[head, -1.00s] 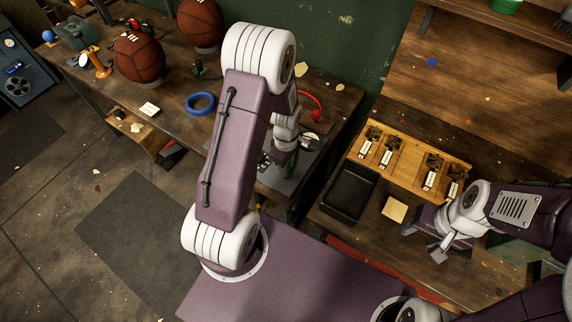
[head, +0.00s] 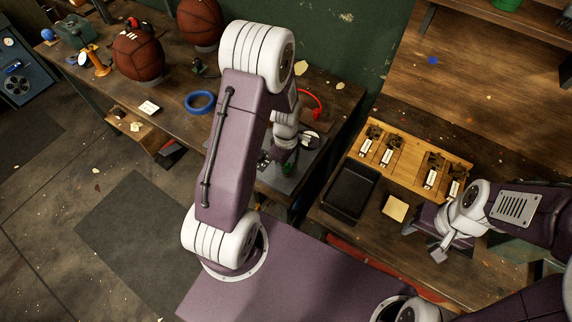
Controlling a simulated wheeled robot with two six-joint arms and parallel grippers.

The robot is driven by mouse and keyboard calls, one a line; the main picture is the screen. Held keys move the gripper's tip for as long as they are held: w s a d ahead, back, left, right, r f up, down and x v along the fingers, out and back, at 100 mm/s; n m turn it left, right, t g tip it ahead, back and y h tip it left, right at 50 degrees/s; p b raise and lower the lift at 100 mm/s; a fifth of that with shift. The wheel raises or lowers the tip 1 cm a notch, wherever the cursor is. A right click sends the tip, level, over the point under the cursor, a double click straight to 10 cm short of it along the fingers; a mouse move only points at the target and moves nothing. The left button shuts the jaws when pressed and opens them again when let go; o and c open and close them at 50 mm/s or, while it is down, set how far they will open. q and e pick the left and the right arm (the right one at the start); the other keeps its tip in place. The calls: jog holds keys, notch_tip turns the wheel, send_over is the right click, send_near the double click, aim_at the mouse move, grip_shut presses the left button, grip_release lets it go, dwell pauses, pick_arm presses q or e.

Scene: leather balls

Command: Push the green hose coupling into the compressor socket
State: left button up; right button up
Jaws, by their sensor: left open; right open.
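A small green piece (head: 289,166), likely the hose coupling, shows at the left gripper on the workbench. My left gripper (head: 281,158) points down right at it and is open, partly hidden behind my own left arm. The green piece is mostly covered, so I cannot tell whether it touches the fingers or how it sits. A grey base plate (head: 284,184) lies beneath; the compressor socket cannot be made out clearly. My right gripper (head: 438,252) is open and empty over the right bench, apart from the coupling.
A red hose-like loop (head: 318,103) and blue ring (head: 200,102) lie on the workbench. Two basketballs (head: 138,56) stand at the back left. A black tray (head: 350,193), a wooden board with several labelled fittings (head: 405,162) and a beige pad (head: 395,208) occupy the right bench.

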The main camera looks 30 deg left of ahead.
aim_at(287, 164)
pick_arm(q)
notch_tip(287, 164, up, 8)
jog(key=shift+r, duration=0.1)
jog(key=shift+d, duration=0.1)
dwell(0.4)
